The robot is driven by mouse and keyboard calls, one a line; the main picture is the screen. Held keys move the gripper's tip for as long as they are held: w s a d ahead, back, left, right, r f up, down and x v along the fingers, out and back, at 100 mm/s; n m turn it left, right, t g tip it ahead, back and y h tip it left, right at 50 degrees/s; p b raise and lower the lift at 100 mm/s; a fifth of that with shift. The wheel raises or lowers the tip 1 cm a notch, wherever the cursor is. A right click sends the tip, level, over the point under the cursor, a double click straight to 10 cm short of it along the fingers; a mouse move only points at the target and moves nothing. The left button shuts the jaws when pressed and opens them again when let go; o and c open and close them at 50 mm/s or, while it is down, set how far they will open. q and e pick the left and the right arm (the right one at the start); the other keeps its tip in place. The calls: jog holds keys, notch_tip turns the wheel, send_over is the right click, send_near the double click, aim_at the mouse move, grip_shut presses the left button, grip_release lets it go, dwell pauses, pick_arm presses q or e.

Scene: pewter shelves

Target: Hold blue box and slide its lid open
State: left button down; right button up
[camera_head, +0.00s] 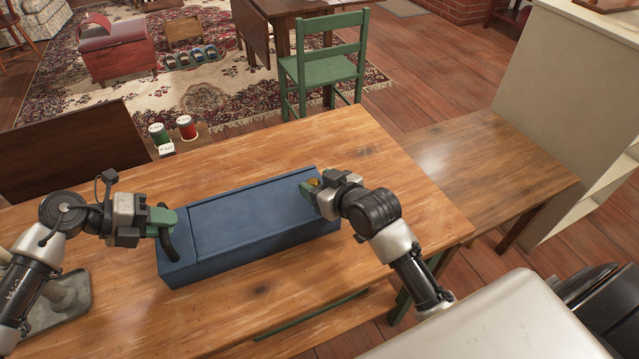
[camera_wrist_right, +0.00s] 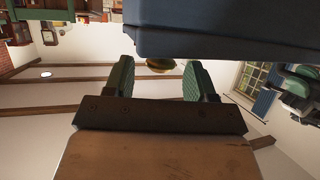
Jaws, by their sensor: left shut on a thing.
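The blue box (camera_head: 250,250) lies on the wooden table, long side running left to right. Its lid (camera_head: 245,212) is a flat blue panel on top and looks closed. My right gripper (camera_head: 311,191) is at the box's right end, by a brass knob (camera_head: 314,182). In the right wrist view its green fingers (camera_wrist_right: 160,78) are apart, with the knob (camera_wrist_right: 160,65) between them, apparently untouched; the box (camera_wrist_right: 225,35) fills the top.
The wooden table (camera_head: 400,160) has bare room behind and in front of the box. Red and green cans (camera_head: 186,128) stand beyond its far left edge. A green chair (camera_head: 325,65) is behind the table. A lower wooden table (camera_head: 500,165) adjoins on the right.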

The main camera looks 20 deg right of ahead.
grip_shut()
jog(key=d, duration=1.5)
jog(key=shift+s+d, duration=0.15)
jog(key=shift+d, duration=0.15)
jog(key=shift+o, duration=0.6)
grip_release()
jog(key=v, duration=1.2)
